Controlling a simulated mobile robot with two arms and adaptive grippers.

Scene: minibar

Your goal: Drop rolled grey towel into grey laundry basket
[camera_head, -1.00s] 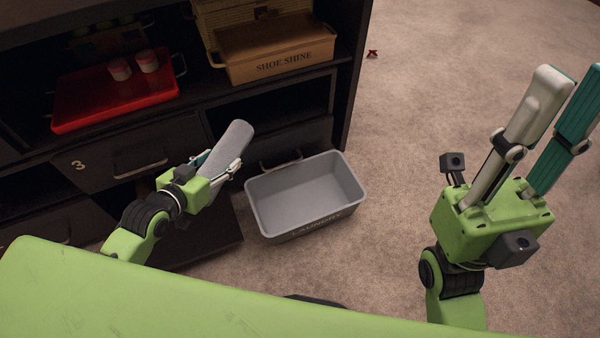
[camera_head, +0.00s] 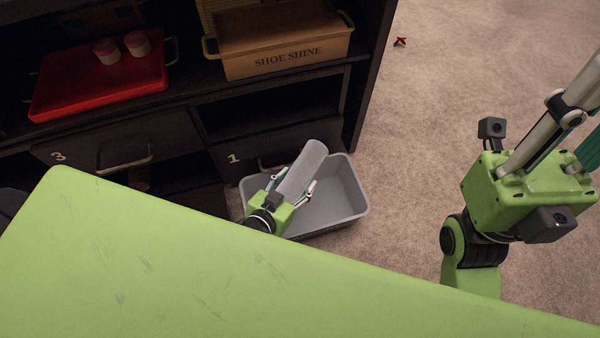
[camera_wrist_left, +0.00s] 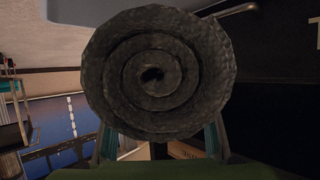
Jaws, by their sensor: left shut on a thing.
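The rolled grey towel (camera_head: 304,168) is held in my left gripper (camera_head: 291,188), which is shut on it. In the head view the towel overlaps the grey laundry basket (camera_head: 345,205), tilted up and to the right. The basket stands on the carpet, and its left part is partly hidden by the gripper and towel. In the left wrist view the towel's spiral end (camera_wrist_left: 155,75) fills the middle, between the fingers. My right gripper is at the right, its fingers (camera_head: 570,125) pointing up and partly cut off by the frame edge.
A dark cabinet (camera_head: 190,120) with drawers stands behind the basket. It holds a red tray (camera_head: 95,85) with two small cups and a wooden shoe shine box (camera_head: 285,50). A small red object (camera_head: 400,42) lies on the carpet. Carpet right of the basket is clear.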

